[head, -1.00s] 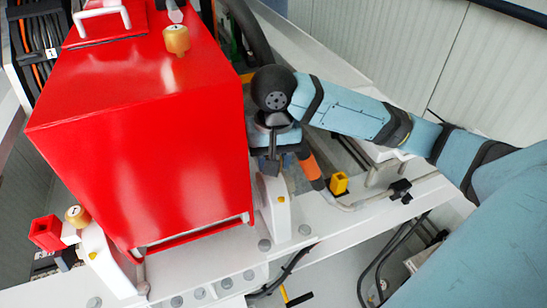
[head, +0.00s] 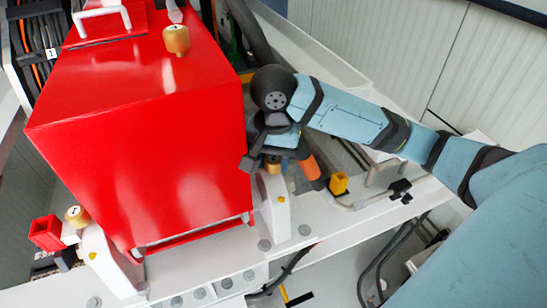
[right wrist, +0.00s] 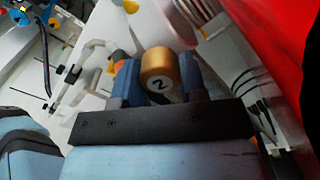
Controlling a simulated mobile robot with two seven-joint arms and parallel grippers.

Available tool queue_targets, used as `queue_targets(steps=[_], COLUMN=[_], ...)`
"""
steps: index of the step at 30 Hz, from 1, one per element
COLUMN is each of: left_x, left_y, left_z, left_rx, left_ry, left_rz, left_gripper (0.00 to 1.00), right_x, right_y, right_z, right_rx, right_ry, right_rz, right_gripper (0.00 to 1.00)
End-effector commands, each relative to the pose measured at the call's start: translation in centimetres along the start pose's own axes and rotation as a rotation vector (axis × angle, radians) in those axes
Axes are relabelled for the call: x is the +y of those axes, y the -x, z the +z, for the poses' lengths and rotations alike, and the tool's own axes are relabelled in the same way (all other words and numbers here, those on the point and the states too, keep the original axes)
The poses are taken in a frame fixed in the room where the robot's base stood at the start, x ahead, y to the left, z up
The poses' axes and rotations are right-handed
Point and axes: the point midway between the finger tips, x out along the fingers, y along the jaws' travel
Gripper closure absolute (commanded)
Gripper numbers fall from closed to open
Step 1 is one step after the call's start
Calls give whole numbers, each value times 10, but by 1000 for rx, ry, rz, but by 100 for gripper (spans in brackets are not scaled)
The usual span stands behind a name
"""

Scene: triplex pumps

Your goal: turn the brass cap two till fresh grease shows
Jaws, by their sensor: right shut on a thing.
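Brass cap two (right wrist: 158,75) shows in the right wrist view with a round white label marked 2. It sits between the two blue fingers of my right gripper (right wrist: 159,82), which is shut on it. In the head view the right gripper (head: 272,148) is beside the right wall of the red housing, and a small part of the brass cap (head: 273,164) shows below it. The base of the cap is hidden, and I cannot make out any grease there. My left gripper is not in view.
The red housing (head: 150,130) stands close on the left. One brass cap (head: 176,40) is on its top, another (head: 77,214) at its lower left beside a red block (head: 46,232). A yellow block (head: 339,183) and a thin pipe (head: 370,200) lie right of the gripper.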

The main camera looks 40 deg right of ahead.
Motion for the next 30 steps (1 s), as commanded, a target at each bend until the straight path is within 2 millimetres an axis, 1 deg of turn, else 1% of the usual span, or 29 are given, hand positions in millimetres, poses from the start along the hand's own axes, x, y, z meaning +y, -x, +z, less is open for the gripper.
queue_targets(steps=[4, 5, 6, 8, 16, 20, 23, 26, 27, 30], left_x=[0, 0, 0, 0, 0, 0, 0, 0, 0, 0], left_y=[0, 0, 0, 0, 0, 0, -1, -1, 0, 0], left_z=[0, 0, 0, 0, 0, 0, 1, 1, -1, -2], left_rx=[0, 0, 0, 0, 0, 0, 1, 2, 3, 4], left_ry=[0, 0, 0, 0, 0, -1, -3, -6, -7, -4], left_rz=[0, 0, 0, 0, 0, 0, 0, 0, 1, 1], left_gripper=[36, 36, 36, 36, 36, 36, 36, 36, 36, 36], right_x=[0, 0, 0, 0, 0, 0, -1, 0, -1, 0], right_y=[0, 0, 0, 0, 0, 6, 16, 31, 40, 59], right_z=[0, 0, 0, 0, 0, -1, -1, -1, -2, -1], right_rx=[1, 1, 0, 0, 1, 3, 5, 6, 7, 6], right_ry=[0, 0, 1, 1, 1, 1, 1, 1, 1, 1], right_rz=[-1, -1, -1, -1, 0, -2, -3, -3, -4, -4], right_gripper=[85, 59, 50, 36, 36, 36, 36, 36, 36, 36])
